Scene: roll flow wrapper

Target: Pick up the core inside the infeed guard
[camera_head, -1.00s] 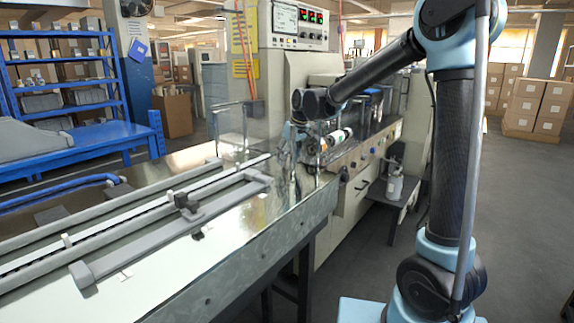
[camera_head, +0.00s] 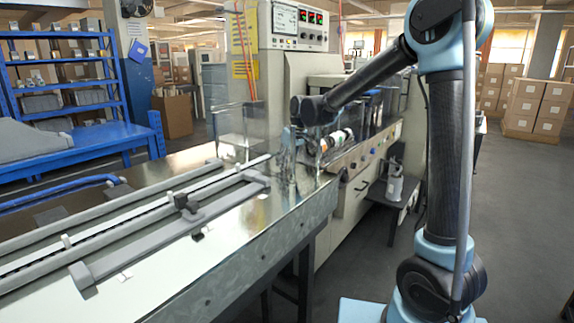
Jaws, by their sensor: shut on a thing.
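The clear infeed guard (camera_head: 242,130) stands where the metal infeed table meets the wrapper. My gripper (camera_head: 290,152) hangs below my dark wrist at the right side of this guard area, over the end of the table. It is small and blurred against clear panels and shiny metal. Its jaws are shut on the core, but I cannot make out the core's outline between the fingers. A white, orange and dark roll-like part (camera_head: 336,139) lies just right of my gripper, on the machine.
The infeed table (camera_head: 235,235) carries long grey rails (camera_head: 130,225) at left. The control panel (camera_head: 295,25) rises behind my wrist. A blue bench (camera_head: 90,145) stands at left. Floor at right is open, with stacked cartons (camera_head: 535,105) farther back.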

